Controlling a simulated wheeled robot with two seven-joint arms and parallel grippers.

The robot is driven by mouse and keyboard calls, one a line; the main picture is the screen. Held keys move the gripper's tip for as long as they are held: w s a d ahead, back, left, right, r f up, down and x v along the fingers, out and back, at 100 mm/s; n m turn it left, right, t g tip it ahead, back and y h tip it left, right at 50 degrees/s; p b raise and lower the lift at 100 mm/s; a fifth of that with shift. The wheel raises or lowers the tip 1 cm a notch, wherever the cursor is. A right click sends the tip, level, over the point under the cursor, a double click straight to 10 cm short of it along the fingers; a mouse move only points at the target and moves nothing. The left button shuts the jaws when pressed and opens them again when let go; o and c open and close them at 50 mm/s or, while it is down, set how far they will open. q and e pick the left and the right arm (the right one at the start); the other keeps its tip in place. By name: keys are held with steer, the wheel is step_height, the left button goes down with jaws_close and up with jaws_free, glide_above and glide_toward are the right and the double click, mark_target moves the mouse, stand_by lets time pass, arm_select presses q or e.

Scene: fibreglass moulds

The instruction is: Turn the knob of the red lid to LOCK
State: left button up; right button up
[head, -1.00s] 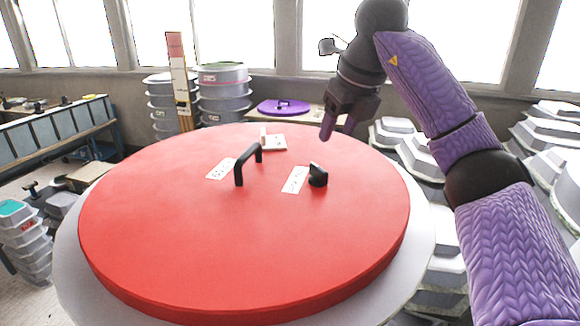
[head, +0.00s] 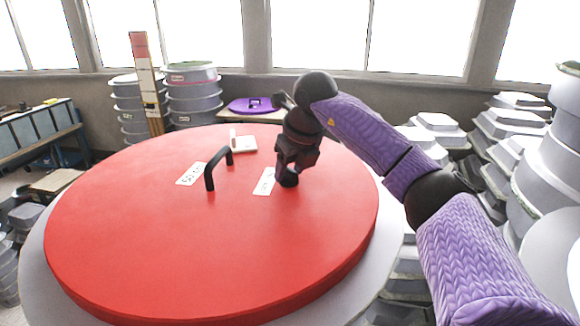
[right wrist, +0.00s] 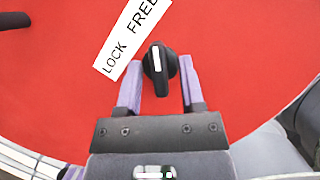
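The red lid (head: 130,230) lies flat on a pale round mould. Its black knob (right wrist: 160,72) has a white mark that points up in the right wrist view, towards the FREE end of the white LOCK FREE label (right wrist: 130,38). The label also shows in the head view (head: 264,181), left of the knob (head: 288,181). My right gripper (right wrist: 161,61) is open, with one purple finger on each side of the knob and a gap showing at each side. In the head view the gripper (head: 289,172) partly hides the knob. My left gripper is not in view.
A black arched handle (head: 216,168) stands on the lid left of the knob, beside another label (head: 192,174). A small white-and-tan block (head: 243,143) lies farther back on the lid. Stacked grey moulds stand behind (head: 194,95) and at right (head: 510,125).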

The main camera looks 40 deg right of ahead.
jaws_close()
steer(key=shift+r+n+y+p, duration=0.15)
steer(key=shift+n+y+p, duration=0.25)
steer(key=shift+n+p, duration=0.5)
steer(key=n+y+p, duration=0.1)
steer(key=n, duration=0.2)
steer(key=shift+d, duration=0.1)
steer(key=n+y, duration=0.1)
steer(key=n, duration=0.1)
steer(key=n+g, duration=0.1)
steer(key=n, duration=0.2)
steer(key=shift+w+y, duration=0.1)
steer(key=shift+y, duration=0.3)
steer(key=shift+d+n+g+y, duration=0.1)
steer(key=shift+n+g+y, duration=0.3)
steer(key=shift+n, duration=0.95)
steer(key=shift+n+g+y, duration=0.2)
steer(key=shift+n+g, duration=0.3)
steer(key=shift+n, duration=0.85)
